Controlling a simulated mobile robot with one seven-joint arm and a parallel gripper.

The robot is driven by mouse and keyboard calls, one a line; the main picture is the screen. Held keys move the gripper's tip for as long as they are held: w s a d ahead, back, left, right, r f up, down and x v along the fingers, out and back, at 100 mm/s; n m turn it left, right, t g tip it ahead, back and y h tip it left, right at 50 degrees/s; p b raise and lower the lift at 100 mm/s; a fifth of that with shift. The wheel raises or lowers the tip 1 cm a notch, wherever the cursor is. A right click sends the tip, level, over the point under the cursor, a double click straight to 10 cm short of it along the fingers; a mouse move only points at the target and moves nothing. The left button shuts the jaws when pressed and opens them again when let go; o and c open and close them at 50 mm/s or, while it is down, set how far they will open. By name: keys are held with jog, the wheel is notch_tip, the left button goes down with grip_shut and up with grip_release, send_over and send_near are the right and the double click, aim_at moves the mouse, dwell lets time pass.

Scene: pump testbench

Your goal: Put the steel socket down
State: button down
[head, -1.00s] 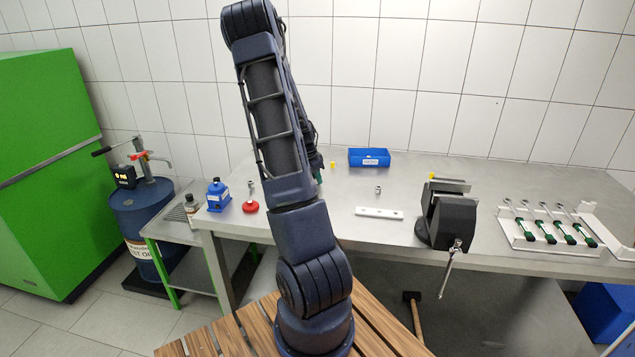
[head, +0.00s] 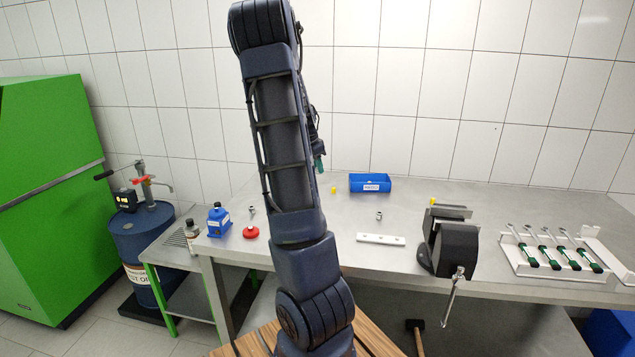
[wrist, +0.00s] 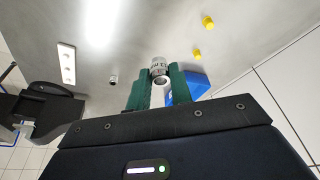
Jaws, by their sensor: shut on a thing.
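In the wrist view, my gripper (wrist: 160,82) has its two green fingers closed around a steel socket (wrist: 160,68), a short silver cylinder with dark marking and an open end. The socket is held at the fingertips, above the grey bench (wrist: 110,30); the exact gap cannot be told. In the head view, my gripper (head: 319,164) is mostly behind my arm, with only a green finger part showing above the bench's back area. The held socket is hidden there.
A blue bin (head: 370,183) stands at the back. A small metal piece (head: 379,215), white holed strip (head: 380,239), dark vise (head: 450,245), tool rack (head: 550,255), red knob (head: 251,232) and blue bottle (head: 218,222) are spread out. Bench between strip and bin is mostly clear.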

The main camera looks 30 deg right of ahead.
notch_tip(320, 180, up, 3)
jog(key=n+t+y, duration=0.1)
jog(key=n+t, duration=0.2)
jog(key=n, duration=0.7)
send_over(252, 195)
jog(key=f, duration=1.9)
jog(key=shift+s+a+f, duration=0.1)
jog(key=shift+s+a, duration=0.15)
jog(key=shift+s, duration=0.15)
jog(key=shift+f, duration=0.1)
jog(key=c, duration=1.3)
grip_release()
jog(key=shift+o, duration=0.2)
